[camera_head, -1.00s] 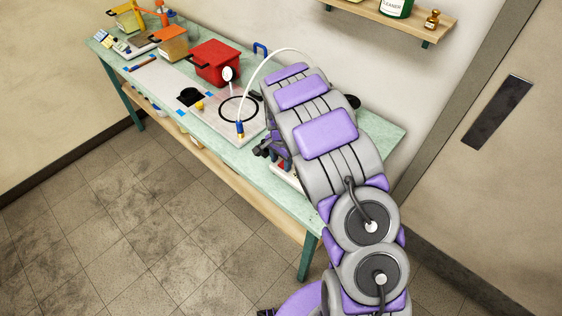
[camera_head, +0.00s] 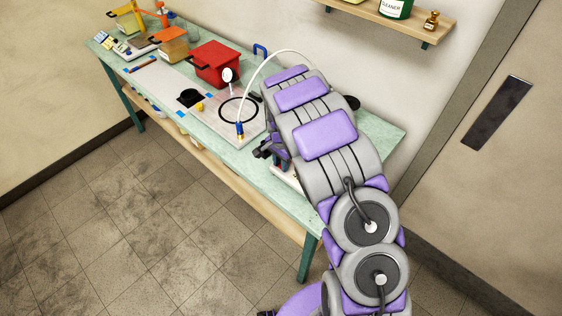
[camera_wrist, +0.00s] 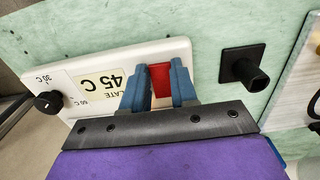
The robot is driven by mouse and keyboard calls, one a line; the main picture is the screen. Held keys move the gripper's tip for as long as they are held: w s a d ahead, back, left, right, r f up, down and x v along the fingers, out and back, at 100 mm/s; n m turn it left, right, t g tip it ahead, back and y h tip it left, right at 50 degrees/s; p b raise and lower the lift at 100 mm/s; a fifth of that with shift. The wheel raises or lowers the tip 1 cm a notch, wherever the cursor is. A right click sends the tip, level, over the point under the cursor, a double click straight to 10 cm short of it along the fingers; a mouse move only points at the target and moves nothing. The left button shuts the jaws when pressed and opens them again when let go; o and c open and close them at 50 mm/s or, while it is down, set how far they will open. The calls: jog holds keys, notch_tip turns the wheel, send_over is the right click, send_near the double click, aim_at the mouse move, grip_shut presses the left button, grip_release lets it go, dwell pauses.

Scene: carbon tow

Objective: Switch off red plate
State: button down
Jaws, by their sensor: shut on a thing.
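In the wrist view, a white control box (camera_wrist: 85,77) with a label reading "PLATE 45 C" lies on the green bench top. A black dial (camera_wrist: 48,102) with temperature marks is at its left end. A red switch (camera_wrist: 160,79) sits toward its right end. My gripper (camera_wrist: 158,85) has its two blue fingers on either side of the switch, shut on it. The fingers partly cover the label. In the head view, my gripper (camera_head: 268,149) is at the bench's front edge, and my arm hides most of the box (camera_head: 286,177).
A black square fitting (camera_wrist: 243,68) stands right of the box. On the bench, a red container (camera_head: 217,65) and an orange one (camera_head: 172,44) stand farther left. A white tube (camera_head: 262,67) arches beside my arm. The bench's back right is mostly clear.

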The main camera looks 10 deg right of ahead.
jog(key=shift+w+r+y+p, duration=0.2)
jog(key=shift+y+p, duration=0.1)
jog(key=shift+p, duration=0.1)
jog(key=shift+w+d+r+g+y+p, duration=0.1)
jog(key=shift+w+d+g+y+p, duration=0.1)
jog(key=shift+g+y+p, duration=0.5)
jog(key=shift+s+d+p, duration=0.1)
jog(key=shift+p, duration=0.2)
jog(key=c, duration=0.9)
grip_release()
